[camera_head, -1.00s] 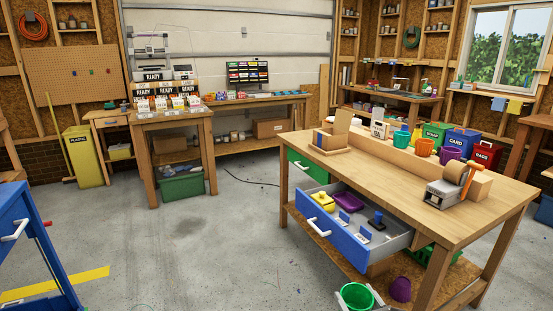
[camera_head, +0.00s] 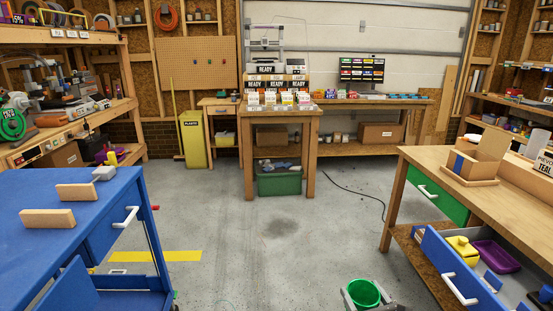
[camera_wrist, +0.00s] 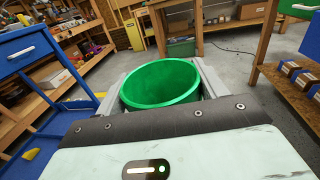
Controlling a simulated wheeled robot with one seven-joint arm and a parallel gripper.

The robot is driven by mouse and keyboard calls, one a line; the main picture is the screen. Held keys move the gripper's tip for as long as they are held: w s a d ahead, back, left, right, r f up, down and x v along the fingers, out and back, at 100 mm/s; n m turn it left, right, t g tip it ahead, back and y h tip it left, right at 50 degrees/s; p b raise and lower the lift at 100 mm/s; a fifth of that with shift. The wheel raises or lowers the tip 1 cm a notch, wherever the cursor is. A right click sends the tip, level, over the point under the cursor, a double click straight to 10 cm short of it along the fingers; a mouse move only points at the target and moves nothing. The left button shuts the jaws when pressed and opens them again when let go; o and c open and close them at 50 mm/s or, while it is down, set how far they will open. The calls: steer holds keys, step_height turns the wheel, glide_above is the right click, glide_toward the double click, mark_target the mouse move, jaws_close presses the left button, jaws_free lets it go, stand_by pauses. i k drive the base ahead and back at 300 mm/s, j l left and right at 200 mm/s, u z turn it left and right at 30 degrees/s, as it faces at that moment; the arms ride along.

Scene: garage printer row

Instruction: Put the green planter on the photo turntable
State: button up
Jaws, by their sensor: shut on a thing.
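The green planter (camera_head: 364,293) shows at the bottom edge of the head view, low over the floor and roughly upright. My gripper (camera_head: 366,299) is shut on it, with a grey finger on either side. In the wrist view the planter (camera_wrist: 162,83) fills the space between the fingers of my gripper (camera_wrist: 160,92), its round open rim facing me and its inside empty. I cannot make out the photo turntable in either view.
A blue cart (camera_head: 70,215) with wooden blocks on top stands at left. At right is a wooden workbench (camera_head: 440,165) with an open blue drawer (camera_head: 455,280). A printer table (camera_head: 248,150) stands ahead. Grey floor (camera_head: 215,220) between them is clear.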

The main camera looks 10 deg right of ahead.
mark_target(478, 137)
steer(key=i+l, duration=0.1)
steer(key=i, duration=0.45)
steer(key=i+l, duration=0.15)
steer(key=i, duration=0.4)
steer(key=i+l, duration=0.1)
steer(key=i, duration=2.15)
steer(key=i+j+z, duration=0.1)
steer(key=i+z, duration=0.15)
steer(key=i, duration=0.35)
steer(key=i+j+z, duration=0.25)
steer(key=i, duration=0.4)
steer(key=z, duration=1.85)
